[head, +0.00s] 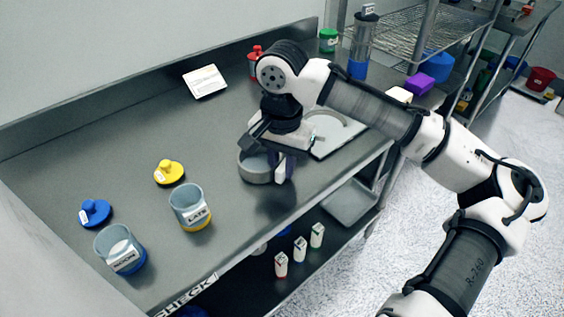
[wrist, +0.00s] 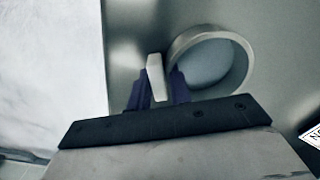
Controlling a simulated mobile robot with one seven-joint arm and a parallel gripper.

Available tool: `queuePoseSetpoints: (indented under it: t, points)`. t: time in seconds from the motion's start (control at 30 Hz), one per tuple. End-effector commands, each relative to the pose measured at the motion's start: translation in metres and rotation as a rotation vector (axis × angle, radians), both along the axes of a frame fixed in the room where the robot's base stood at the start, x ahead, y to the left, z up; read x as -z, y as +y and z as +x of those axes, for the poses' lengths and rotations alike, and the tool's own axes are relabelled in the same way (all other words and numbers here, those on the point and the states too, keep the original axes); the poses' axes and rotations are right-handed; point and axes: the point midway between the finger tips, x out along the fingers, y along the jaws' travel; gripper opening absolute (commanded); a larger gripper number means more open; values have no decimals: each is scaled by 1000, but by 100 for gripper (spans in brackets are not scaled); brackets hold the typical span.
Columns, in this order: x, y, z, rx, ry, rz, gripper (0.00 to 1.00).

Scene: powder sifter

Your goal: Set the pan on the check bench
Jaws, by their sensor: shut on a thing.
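The pan is a round grey ring-walled dish (head: 256,170) over the check bench (head: 125,165), left of my gripper (head: 281,165). In the wrist view the pan (wrist: 242,72) shows its open top and smooth inside. My gripper (wrist: 156,88) is shut on a pale upright tab beside the pan's rim, which looks like its handle. The pan looks level and low over the bench. I cannot tell whether its base touches the top. The bench carries a CHECK label (head: 187,297) on its front edge.
A yellow-based jar (head: 190,208), a blue-based jar (head: 121,250), a yellow lid (head: 169,172) and a blue lid (head: 95,212) stand left. A white card (head: 205,81) stands behind. Bare metal surrounds the pan's left side.

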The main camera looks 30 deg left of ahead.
Motion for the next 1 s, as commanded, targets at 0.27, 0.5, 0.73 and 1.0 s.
queuePoseSetpoints:
  t: [0.27, 0.5, 0.73, 1.0]
  points:
    - [1, 0, 0, 0, 0, 0, 0]
    - [3, 0, 0, 0, 0, 0, 41]
    - [3, 0, 0, 0, 0, 0, 43]
    - [-20, 0, 1, 1, -3, 1, 43]
